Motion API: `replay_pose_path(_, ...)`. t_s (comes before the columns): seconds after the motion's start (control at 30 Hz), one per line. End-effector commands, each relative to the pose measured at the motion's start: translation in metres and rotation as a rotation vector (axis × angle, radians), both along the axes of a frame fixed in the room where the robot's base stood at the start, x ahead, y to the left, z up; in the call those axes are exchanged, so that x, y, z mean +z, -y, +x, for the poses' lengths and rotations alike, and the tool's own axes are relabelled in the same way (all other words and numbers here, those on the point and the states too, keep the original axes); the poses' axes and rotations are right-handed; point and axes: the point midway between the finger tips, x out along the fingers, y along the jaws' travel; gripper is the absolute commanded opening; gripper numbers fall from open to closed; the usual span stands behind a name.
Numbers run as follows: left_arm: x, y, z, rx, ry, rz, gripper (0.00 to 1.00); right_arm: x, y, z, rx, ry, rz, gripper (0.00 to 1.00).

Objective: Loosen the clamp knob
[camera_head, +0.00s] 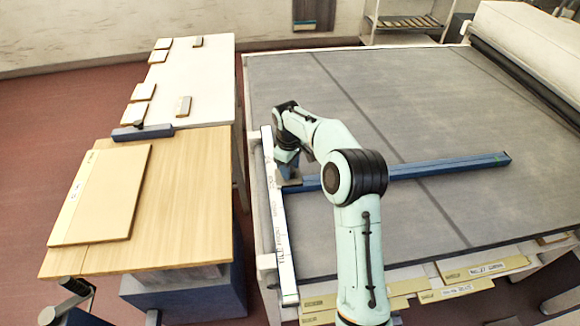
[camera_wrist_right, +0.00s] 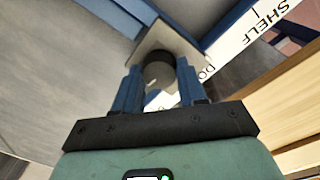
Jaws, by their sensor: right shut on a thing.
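My right gripper (camera_head: 287,168) reaches down at the near-left part of the grey table, where a blue bar meets a white lettered rail. In the right wrist view its two blue fingers (camera_wrist_right: 158,88) are shut on the clamp knob (camera_wrist_right: 158,70), a dark round knob between them. A pale plate (camera_wrist_right: 185,45) lies just beyond the knob. In the head view the knob is hidden by my gripper. What seems to be my left gripper (camera_head: 70,305) is cut off at the bottom left corner; its fingers cannot be made out.
The blue bar (camera_head: 430,170) runs right across the grey table (camera_head: 400,100). The white rail (camera_head: 275,220) lies along the table's left edge. A wooden table (camera_head: 180,200) with a flat board (camera_head: 105,195) stands left. Labelled strips (camera_head: 455,290) lie along the front edge.

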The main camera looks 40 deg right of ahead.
Motion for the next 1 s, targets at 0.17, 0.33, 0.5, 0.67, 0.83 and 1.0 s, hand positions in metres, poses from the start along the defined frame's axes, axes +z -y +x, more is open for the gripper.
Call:
replay_pose_path(0.17,0.0,0.0,0.0,0.0,0.0,0.0,0.66,-0.002,0.0,-0.001,0.008,-0.005,0.0,0.1)
replay_pose_path(0.33,0.0,0.0,0.0,0.0,0.0,0.0,0.66,-0.002,0.0,-0.001,0.007,-0.005,0.0,0.1)
replay_pose_path(0.5,0.0,0.0,0.0,0.0,0.0,0.0,0.66,-0.001,0.0,-0.001,0.006,-0.005,0.0,0.66)
replay_pose_path(0.67,0.0,0.0,0.0,0.0,0.0,0.0,0.66,-0.001,0.0,-0.001,0.006,-0.003,0.0,0.66)
replay_pose_path(0.83,0.0,0.0,0.0,0.0,0.0,0.0,0.66,0.002,0.0,0.0,0.005,0.0,0.0,0.66)
replay_pose_path(1.0,-0.001,0.0,-0.001,0.0,-0.001,0.0,0.66,0.023,-0.001,0.0,0.005,0.002,-0.001,0.66)
